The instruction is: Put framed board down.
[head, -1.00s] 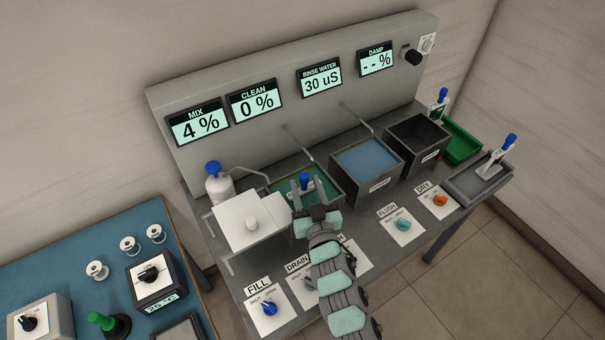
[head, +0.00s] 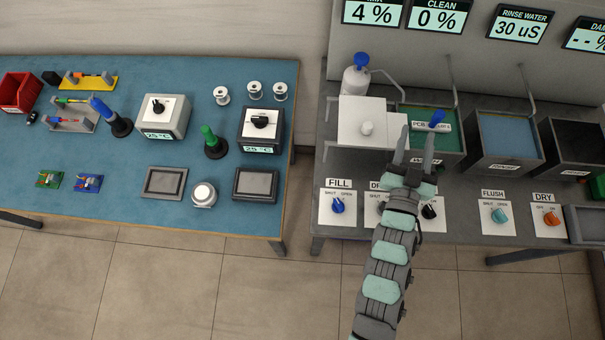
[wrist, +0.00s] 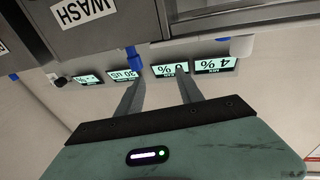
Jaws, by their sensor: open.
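The framed board (head: 430,125), with a blue handle on top and a white label strip, stands in the green-filled tank (head: 452,157) on the grey bench. Its lower part is hidden inside the tank. My gripper (head: 417,135) is open at the front left of the tank, its fingers pointing toward the back. In the head view the blue handle shows just beyond the right fingertip. In the wrist view the blue handle (wrist: 133,58) appears near the tip of the left finger, and nothing shows held between the fingers.
A blue-filled tank (head: 507,165) and a dark tank stand to the right. Labelled knobs line the bench front. A blue table (head: 110,200) with instruments stands left, across a gap.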

